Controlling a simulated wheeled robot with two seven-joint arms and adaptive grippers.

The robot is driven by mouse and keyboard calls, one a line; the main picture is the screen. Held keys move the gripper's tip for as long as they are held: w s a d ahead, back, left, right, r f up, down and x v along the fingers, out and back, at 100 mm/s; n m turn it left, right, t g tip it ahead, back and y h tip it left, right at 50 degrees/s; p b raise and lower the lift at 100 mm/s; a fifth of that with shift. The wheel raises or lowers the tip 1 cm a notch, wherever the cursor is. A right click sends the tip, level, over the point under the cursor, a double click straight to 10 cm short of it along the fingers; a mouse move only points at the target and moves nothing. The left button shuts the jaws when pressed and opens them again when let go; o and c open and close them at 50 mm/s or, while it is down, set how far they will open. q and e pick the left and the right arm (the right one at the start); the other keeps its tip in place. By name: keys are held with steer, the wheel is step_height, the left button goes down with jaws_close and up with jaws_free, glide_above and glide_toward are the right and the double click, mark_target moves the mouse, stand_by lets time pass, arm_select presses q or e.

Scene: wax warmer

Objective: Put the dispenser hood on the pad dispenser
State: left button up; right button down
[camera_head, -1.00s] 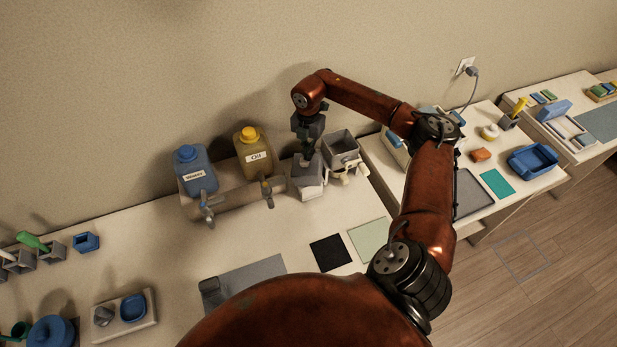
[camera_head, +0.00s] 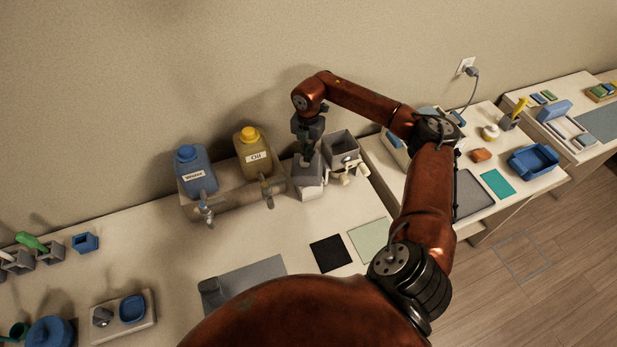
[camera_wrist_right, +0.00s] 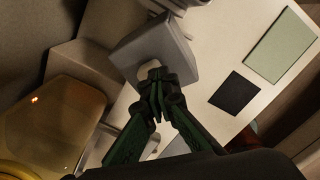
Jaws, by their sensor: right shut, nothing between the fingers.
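A grey boxy piece, which looks like the dispenser hood (camera_head: 314,174), is at the back of the table, right of the yellow-capped bottle. It seems to sit on the pad dispenser (camera_head: 309,192), but my gripper partly covers the join and I cannot tell how well it is seated. In the right wrist view the grey hood (camera_wrist_right: 185,62) is just beyond my fingertips, with a small pale patch on its near side. My right gripper (camera_wrist_right: 155,82) is shut and empty, close against that near side. It points down over the hood in the head view (camera_head: 308,158). My left gripper is out of view.
A grey open bin (camera_head: 341,146) stands close to the right of the dispenser. Two bottles, blue-capped (camera_head: 194,172) and yellow-capped (camera_head: 253,153), stand left on a holder with taps. A black mat (camera_head: 330,253) and pale green mat (camera_head: 368,241) lie in front. Table between is clear.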

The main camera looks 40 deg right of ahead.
steer(key=shift+s+f, duration=0.1)
steer(key=shift+s, duration=0.05)
steer(key=shift+r+p, duration=1.45)
steer(key=shift+r, duration=1.1)
steer(key=shift+r, duration=0.2)
step_height(320, 180, up, 12)
steer(key=shift+f, duration=0.2)
steer(key=shift+f, duration=0.1)
